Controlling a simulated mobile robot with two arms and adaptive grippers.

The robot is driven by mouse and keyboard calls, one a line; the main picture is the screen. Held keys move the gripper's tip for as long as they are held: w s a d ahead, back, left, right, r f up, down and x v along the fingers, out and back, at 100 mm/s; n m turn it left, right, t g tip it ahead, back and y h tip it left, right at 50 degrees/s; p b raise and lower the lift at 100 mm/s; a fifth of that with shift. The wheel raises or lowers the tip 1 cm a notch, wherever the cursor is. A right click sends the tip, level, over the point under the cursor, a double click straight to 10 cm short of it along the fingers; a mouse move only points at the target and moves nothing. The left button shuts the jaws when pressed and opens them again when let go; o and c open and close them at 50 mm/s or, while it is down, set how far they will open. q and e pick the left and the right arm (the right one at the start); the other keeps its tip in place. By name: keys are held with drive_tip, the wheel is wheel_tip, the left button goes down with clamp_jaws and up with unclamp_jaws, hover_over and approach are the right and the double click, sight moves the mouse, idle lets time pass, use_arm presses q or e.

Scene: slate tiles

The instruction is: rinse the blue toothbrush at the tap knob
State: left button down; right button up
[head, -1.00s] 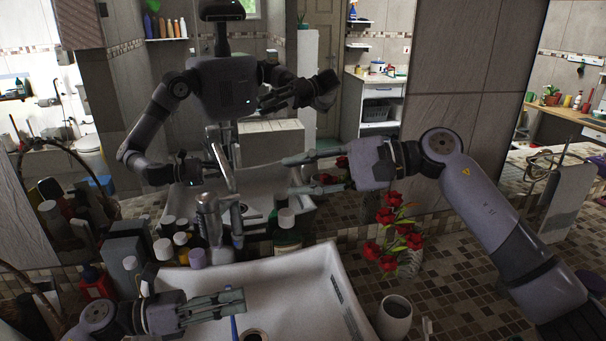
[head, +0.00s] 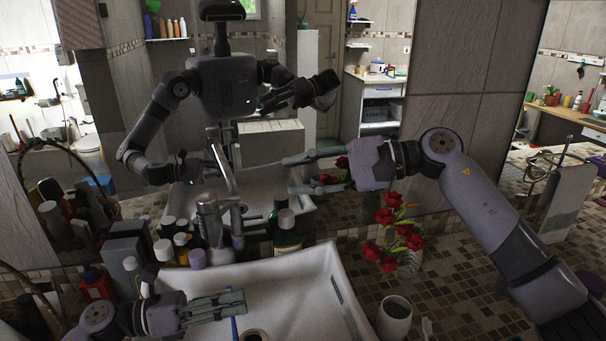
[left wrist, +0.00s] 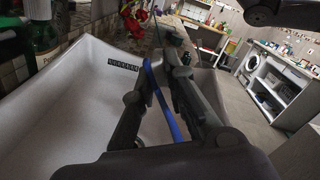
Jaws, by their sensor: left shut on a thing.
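The blue toothbrush (left wrist: 168,110) is between the fingers of my left gripper (left wrist: 152,85) in the left wrist view. In the head view only a short blue piece of the toothbrush (head: 234,328) shows below the fingers. My left gripper (head: 240,302) is shut on it, low over the left part of the white basin (head: 300,285). The metal tap (head: 210,220) stands at the basin's back edge, above and behind my left gripper, apart from it. Its slanted top part (head: 223,170) overlaps the reflection, so the knob's shape is unclear. My right gripper (head: 290,175) is open and empty, right of the tap.
Bottles (head: 170,250) crowd left of the tap, and a green bottle (head: 287,230) stands right of it. Red flowers (head: 385,217) in a vase and a grey-white cup (head: 394,315) stand right of the basin. A mirror behind reflects me. The basin's middle is clear.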

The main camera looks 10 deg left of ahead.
use_arm(q)
drive_tip(key=s+d+r+p, duration=0.2)
drive_tip(key=r, duration=0.1)
drive_tip(key=shift+s+p, duration=0.35)
drive_tip(key=shift+s, duration=0.05)
drive_tip(key=shift+s+d+r+p, duration=0.4)
drive_tip(key=shift+s+d+r, duration=0.05)
drive_tip(key=shift+s, duration=0.1)
idle(0.7)
